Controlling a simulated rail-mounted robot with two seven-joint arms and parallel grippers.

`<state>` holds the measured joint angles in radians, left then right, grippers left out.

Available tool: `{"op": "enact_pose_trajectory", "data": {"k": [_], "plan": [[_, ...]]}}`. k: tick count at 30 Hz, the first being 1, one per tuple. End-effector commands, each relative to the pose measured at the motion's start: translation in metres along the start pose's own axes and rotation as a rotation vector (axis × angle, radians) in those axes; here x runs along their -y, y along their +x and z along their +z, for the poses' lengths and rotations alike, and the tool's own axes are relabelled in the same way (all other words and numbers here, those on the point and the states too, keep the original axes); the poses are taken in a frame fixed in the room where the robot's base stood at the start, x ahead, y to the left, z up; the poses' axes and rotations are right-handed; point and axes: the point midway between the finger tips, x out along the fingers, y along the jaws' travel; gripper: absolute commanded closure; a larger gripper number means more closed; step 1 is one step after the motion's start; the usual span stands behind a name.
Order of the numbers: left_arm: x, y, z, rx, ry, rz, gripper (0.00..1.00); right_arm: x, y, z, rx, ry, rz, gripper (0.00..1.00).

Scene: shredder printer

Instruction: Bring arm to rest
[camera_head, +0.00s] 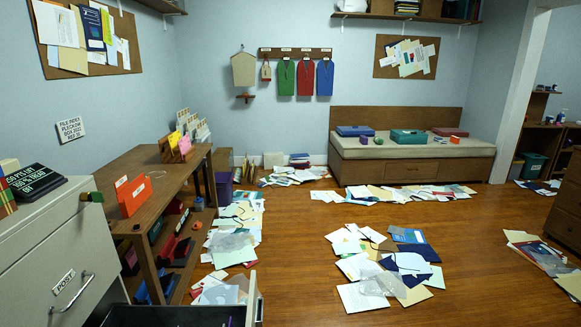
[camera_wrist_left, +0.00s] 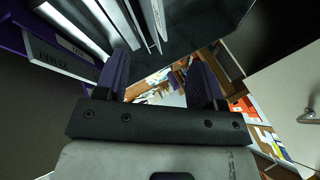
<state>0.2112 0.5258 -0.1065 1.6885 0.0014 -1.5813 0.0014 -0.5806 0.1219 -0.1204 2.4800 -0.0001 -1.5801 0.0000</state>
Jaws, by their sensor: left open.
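My left gripper (camera_wrist_left: 159,62) shows only in the left wrist view. Its two purple-padded fingers are spread apart with nothing between them. Several upright files or folder edges (camera_wrist_left: 118,22) are near the left finger. A dark panel (camera_wrist_left: 190,25) lies beyond the fingertips. The cluttered floor shows through the gap between the fingers. Neither of my arms is visible in the head view, and my right gripper is not in view.
A grey filing cabinet (camera_head: 62,247) stands at left, with an open drawer (camera_head: 252,303) at the bottom. A brown table (camera_head: 150,187) is behind it. Paper piles (camera_head: 372,262) cover parts of the wooden floor. A bench (camera_head: 415,165) stands at the back wall.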

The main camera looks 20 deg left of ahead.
Motion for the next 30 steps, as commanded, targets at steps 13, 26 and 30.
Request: {"op": "enact_pose_trajectory", "data": {"k": [13, 26, 30], "plan": [[-0.199, -0.109, 0.174, -0.063, 0.076, 0.388, 0.37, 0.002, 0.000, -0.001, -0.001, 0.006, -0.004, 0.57], [-0.209, -0.207, 0.231, -0.067, 0.006, 0.526, 0.37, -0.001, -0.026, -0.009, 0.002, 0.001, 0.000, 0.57], [-0.195, -0.229, 0.224, -0.067, 0.007, 0.525, 0.37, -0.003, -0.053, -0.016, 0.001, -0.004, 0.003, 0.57]]}}
